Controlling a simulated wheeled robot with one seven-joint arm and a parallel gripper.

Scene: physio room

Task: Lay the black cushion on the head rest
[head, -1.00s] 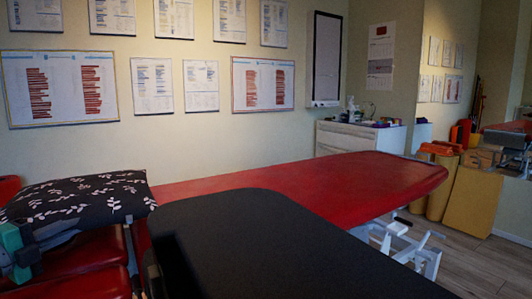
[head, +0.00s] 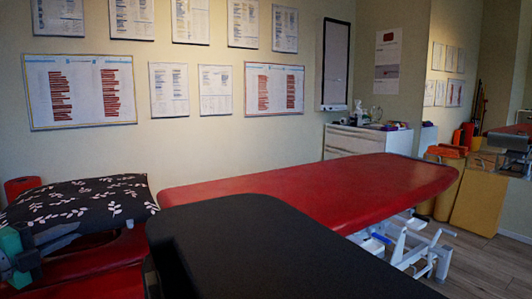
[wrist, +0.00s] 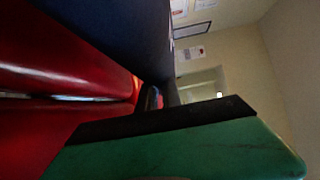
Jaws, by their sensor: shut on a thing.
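The black cushion (head: 80,203) with white leaf sprigs is at the left of the head view, roughly level above red padding. My gripper (head: 28,243), with teal fingers, is shut on its near left edge. In the wrist view a green finger (wrist: 180,150) crosses the bottom, and the dark underside or side of the cushion (wrist: 115,28) fills the top. Red padded sections (head: 95,268) lie below the cushion in the head view; I cannot tell which is the head rest. Whether the cushion touches them is unclear.
The red treatment table (head: 330,190) stretches right on a white frame (head: 405,240). A white cabinet (head: 365,142) with small items stands behind it. Yellow blocks (head: 478,200) stand at the right. Floor (head: 485,265) is free at the lower right.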

